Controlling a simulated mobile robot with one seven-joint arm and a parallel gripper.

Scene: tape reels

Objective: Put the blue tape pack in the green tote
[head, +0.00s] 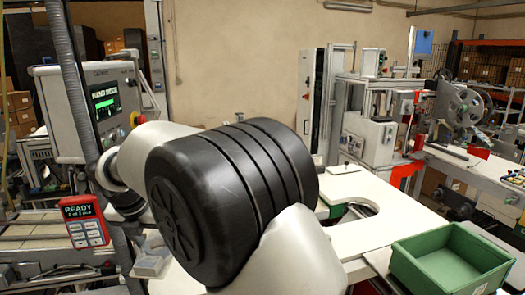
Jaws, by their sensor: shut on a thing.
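The green tote (412,267) stands open at the lower right on a pale surface. The part of its inside that I can see is empty. I do not see the blue tape pack in this view. My own arm, with a large black joint cover and white links, fills the middle and hides much of the work surface. My gripper is not in view, hidden behind the arm or out of frame.
A white table (405,222) with a rounded cutout lies behind my arm. A machine with a large reel (466,106) stands at the back right. A grey control panel with a green screen (104,100) and a red "READY" box (84,222) are at the left.

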